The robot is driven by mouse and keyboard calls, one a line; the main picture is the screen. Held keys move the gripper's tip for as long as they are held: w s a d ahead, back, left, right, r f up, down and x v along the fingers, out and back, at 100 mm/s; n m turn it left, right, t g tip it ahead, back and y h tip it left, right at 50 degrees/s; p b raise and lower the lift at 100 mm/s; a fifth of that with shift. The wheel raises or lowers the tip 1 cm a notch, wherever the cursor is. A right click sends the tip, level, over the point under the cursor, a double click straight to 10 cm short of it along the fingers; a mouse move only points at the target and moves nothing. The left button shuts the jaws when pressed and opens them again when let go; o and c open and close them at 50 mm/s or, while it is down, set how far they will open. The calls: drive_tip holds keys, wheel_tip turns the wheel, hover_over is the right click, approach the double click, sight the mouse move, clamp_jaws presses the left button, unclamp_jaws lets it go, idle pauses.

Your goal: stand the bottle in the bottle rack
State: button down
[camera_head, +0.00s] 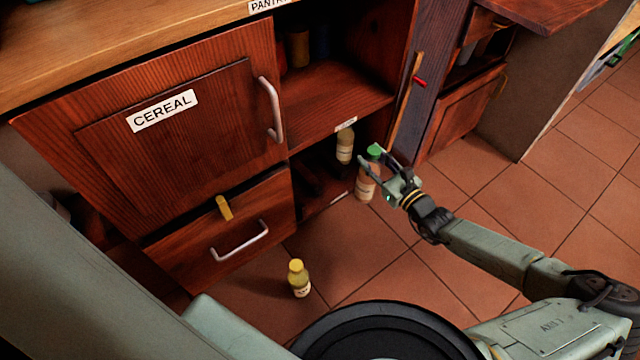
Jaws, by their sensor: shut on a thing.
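My gripper (378,174) is shut on a bottle with a green cap and a pale label (366,188). The bottle is roughly upright at the front right of the low open compartment; the fingers hide part of its upper body. I cannot tell whether its base touches the floor. The dark low compartment (312,180) looks like the bottle rack, with small labels on its edges. A pale bottle (345,146) stands inside it, just left of and behind the held one. The rack's inner details are too dark to make out.
A yellow-capped bottle (299,279) stands on the tiled floor left of my arm. The cereal cupboard door (180,130) and a drawer (222,238) with a yellow item on its top edge are at left. An open shelf (330,100) lies above the rack. Floor at right is clear.

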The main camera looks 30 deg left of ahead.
drive_tip(key=s+a+f+n+g+b, duration=0.1)
drive_tip(key=a+f+g+b, duration=0.1)
drive_tip(key=a, duration=0.6)
drive_tip(key=s+a+f+n+g+y+b, duration=0.1)
drive_tip(key=a+f+n+g+b, duration=0.1)
drive_tip(key=a, duration=0.5)
drive_tip(key=s+a+f+n+g+b, duration=0.2)
drive_tip(key=a+b, duration=0.3)
drive_tip(key=a, duration=0.3)
drive_tip(key=shift+a+f+g+y, duration=0.35)
drive_tip(key=shift+f+g, duration=0.15)
drive_tip(key=shift+f, duration=0.4)
drive_tip(key=shift+s+f, duration=0.1)
drive_tip(key=shift+f, duration=0.05)
drive_tip(key=c, duration=1.1)
unclamp_jaws()
drive_tip(key=d, duration=0.4)
drive_tip(key=d+p, duration=0.1)
drive_tip(key=d, duration=0.3)
drive_tip(key=d+p, duration=0.1)
drive_tip(key=d, duration=0.3)
drive_tip(key=shift+s, duration=0.25)
